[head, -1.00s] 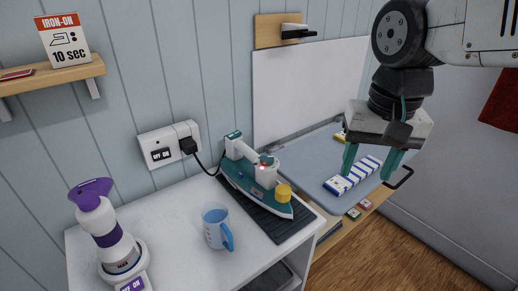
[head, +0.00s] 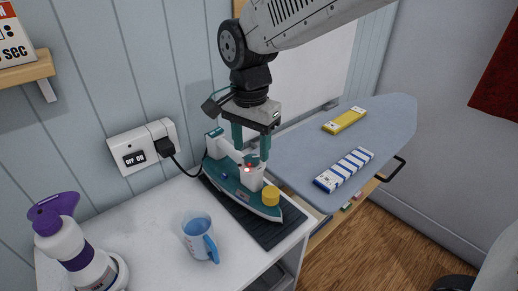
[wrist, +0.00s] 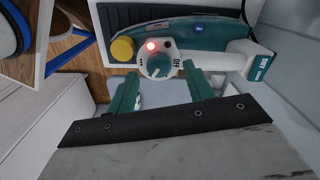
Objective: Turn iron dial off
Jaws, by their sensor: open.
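A teal and white iron (head: 262,208) lies on a dark ribbed mat (head: 285,231) on the white counter. In the wrist view its round dial (wrist: 157,67) has a teal knob with a white pointer, and an "OFF" label stands at its right. The pointer does not point at "OFF". A red light (wrist: 151,46) glows beside the dial. A yellow cap (head: 271,196) is at the iron's front. My gripper (head: 251,152) is open above the iron's white housing. In the wrist view its teal fingertips flank the dial, apart from each other; I cannot tell whether they touch it.
A blue mug (head: 199,237) and a purple-topped bottle (head: 75,245) stand on the counter. A wall socket (head: 141,147) feeds the iron's cord. An ironing board (head: 310,165) with a yellow item (head: 345,120) and a striped item (head: 345,170) is at the right.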

